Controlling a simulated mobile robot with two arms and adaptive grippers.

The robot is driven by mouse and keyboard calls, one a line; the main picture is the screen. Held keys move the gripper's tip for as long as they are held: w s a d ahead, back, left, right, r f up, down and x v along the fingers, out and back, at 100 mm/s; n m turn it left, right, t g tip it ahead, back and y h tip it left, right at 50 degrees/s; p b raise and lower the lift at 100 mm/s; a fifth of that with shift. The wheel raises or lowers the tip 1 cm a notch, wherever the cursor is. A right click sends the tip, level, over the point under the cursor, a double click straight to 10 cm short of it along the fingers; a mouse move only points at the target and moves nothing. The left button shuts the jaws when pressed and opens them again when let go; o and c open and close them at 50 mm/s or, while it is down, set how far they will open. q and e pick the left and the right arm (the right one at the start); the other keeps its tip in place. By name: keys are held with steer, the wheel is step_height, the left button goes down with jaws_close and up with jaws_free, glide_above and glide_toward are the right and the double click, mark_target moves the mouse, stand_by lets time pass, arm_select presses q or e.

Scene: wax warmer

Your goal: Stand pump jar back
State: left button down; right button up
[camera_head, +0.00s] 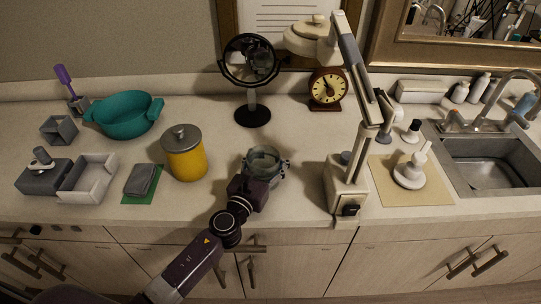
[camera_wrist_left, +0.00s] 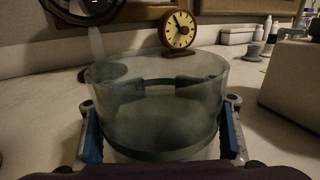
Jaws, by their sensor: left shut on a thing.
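My left gripper (camera_head: 259,172) is shut around a clear, open-topped glass jar (camera_head: 264,157) near the middle of the counter. In the left wrist view the wide glass jar (camera_wrist_left: 155,100) stands upright between the blue-lined fingers (camera_wrist_left: 160,140), and I see no pump on it. I cannot tell if its base touches the counter. A white jar with a pump top (camera_head: 409,172) is on the tan mat (camera_head: 430,191) to the right, apart from my gripper. My right gripper is not in view.
A cream lamp stand (camera_head: 343,190) is between the glass jar and the mat. A yellow canister (camera_head: 185,160) is to the left. A round mirror (camera_head: 252,62) and clock (camera_head: 327,88) stand behind. The sink (camera_head: 490,165) is at the right.

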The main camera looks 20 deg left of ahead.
mark_target(259, 176)
arm_select(q)
steer(key=c, duration=0.6)
jaws_free()
steer(key=shift+o, duration=0.4)
steer(key=shift+f, duration=0.1)
steer(key=shift+s, duration=0.1)
steer(key=shift+s+a, duration=0.2)
steer(key=shift+s, duration=1.1)
steer(key=shift+s+a, duration=0.2)
steer(key=shift+s, duration=1.1)
steer(key=shift+s+a, duration=0.15)
steer(key=shift+s, duration=1.15)
